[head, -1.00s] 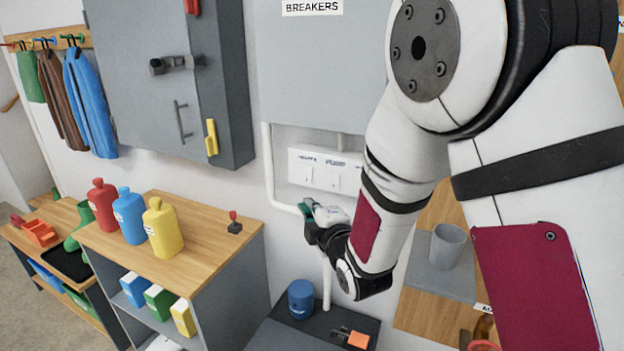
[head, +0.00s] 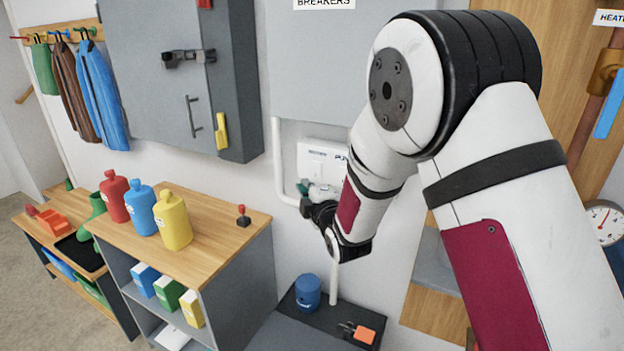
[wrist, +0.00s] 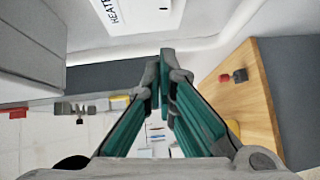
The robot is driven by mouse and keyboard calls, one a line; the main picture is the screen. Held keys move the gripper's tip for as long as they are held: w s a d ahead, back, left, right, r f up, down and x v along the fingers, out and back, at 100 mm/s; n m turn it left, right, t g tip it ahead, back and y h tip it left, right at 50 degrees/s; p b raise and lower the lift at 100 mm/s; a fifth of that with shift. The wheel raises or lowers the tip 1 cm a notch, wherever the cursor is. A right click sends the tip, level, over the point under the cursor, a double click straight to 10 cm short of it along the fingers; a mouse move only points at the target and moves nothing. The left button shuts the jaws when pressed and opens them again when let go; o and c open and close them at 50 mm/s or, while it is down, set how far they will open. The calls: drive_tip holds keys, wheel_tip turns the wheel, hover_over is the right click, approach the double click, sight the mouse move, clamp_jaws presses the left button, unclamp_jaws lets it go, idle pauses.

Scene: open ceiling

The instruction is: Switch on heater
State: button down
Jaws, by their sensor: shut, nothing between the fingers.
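A white switch panel (head: 320,153) is on the wall under the breaker cabinet. Its right part is hidden by my arm, and part of a second label, starting with P, shows there. In the wrist view the panel (wrist: 142,14) is at the top, its label reading "HEATE" before the picture edge cuts it. My gripper (head: 305,188) is just below the panel's lower left part, close to the wall. In the wrist view its green-sided fingers (wrist: 165,68) meet at the tips, shut and empty. The switch's position cannot be made out, nor whether the fingers touch the panel.
A grey breaker cabinet (head: 330,60) hangs above. A wooden-topped shelf (head: 215,215) with red, blue and yellow bottles (head: 173,220) stands left. A pale pipe (head: 278,165) runs beside the panel. A blue canister (head: 308,290) stands below; a gauge (head: 604,222) is at right.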

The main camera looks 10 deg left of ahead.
sight(316, 170)
drive_tip(key=shift+w+d+f, duration=0.15)
drive_tip(key=shift+w+f, duration=0.05)
drive_tip(key=shift+w, duration=1.15)
drive_tip(key=shift+w+d+f, duration=0.15)
drive_tip(key=shift+w, duration=1.2)
drive_tip(key=shift+w+d+f+b, duration=0.1)
drive_tip(key=shift+w+f+b, duration=0.2)
drive_tip(key=shift+w+b, duration=0.15)
drive_tip(key=shift+s+r, duration=0.1)
drive_tip(key=shift+s, duration=0.1)
